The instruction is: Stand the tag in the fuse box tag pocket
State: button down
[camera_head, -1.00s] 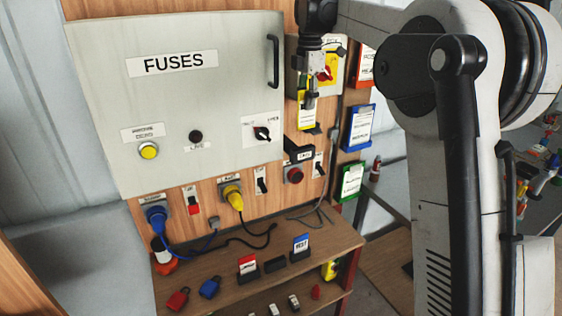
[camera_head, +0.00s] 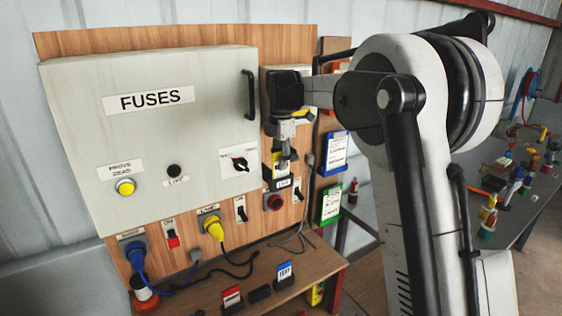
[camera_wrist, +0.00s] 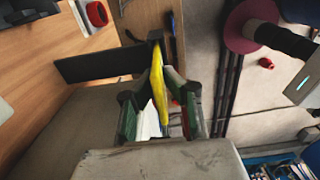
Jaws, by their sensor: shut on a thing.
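My gripper (camera_head: 285,162) points down in front of the wooden panel, right of the fuse box (camera_head: 160,110). It is shut on a yellow tag (camera_head: 275,163), partly hidden by the fingers. In the wrist view, the yellow tag (camera_wrist: 157,80) stands edge-on between the green-padded fingers (camera_wrist: 160,118), with a white part beside it. The black tag pocket (camera_head: 280,184) is on the panel just below the tag. In the wrist view, a black plate (camera_wrist: 95,65), apparently the pocket, reaches to the tag's far end. I cannot tell whether the tag is inside it or only near it.
A red button (camera_head: 275,203) and a black switch (camera_head: 240,208) sit close below the pocket. Blue (camera_head: 333,152) and green (camera_head: 330,203) document holders are to the right. A shelf (camera_head: 310,262) below carries red and blue tags in black stands.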

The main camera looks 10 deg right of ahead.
jog(key=shift+f, duration=0.2)
jog(key=c, duration=1.9)
grip_release()
jog(key=shift+o, duration=0.2)
jog(key=shift+r, duration=0.15)
notch_tip(320, 180, up, 12)
jog(key=shift+f+b, duration=0.1)
jog(key=shift+b, duration=0.95)
jog(key=shift+s+r, duration=0.15)
jog(key=shift+r, duration=0.05)
